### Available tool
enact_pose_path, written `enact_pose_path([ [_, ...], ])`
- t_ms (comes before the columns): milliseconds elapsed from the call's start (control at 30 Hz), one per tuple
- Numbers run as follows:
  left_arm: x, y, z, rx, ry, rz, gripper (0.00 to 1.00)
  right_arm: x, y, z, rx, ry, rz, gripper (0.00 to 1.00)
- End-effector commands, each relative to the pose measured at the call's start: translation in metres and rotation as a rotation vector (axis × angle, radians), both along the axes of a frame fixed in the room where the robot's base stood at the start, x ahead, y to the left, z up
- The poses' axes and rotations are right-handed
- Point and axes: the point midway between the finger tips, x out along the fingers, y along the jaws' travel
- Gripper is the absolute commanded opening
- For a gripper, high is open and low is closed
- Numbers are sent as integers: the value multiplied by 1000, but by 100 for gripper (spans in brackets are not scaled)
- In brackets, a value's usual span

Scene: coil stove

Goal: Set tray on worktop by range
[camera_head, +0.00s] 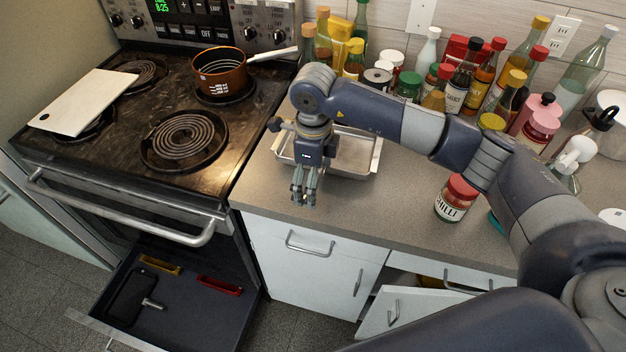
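A shallow metal tray (360,160) sits on the grey worktop (400,215), just right of the range (120,150). It looks flat, and my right arm and gripper hide part of its middle. My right gripper (304,198) points down at the tray's front side, with its fingertips over the worktop in front of the tray. The fingers look close together with nothing clearly between them; whether they touch the tray rim is unclear. My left gripper is not in view.
A pot (220,72) and a white board (84,102) are on the stove. A chilli jar (456,198) stands right of the tray; several bottles and jars crowd the back. The drawer under the oven (190,300) and a cabinet door (410,312) are open.

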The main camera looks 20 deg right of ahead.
Motion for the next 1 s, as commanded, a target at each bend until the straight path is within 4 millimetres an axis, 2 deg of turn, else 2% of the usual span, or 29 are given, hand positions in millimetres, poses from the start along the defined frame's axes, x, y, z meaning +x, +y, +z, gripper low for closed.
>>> enact_pose_path([
  [33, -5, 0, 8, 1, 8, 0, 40, -1, 0, -5, 0, 4, -1, 56],
  [133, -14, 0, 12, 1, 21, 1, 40, 0, 1, -17, 1, 1, -1, 56],
  [300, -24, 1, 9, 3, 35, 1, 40, 0, 1, -20, 1, -2, 0, 56],
  [467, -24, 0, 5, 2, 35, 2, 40, 0, 1, -23, 0, -1, 0, 56],
  [500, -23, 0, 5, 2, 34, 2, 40, 0, 0, -24, 0, 0, 0, 95],
  [533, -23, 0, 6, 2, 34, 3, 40, 0, 1, -23, 0, 0, 0, 100],
  [1000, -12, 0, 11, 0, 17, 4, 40, 0, 0, -19, 0, 0, -1, 100],
])
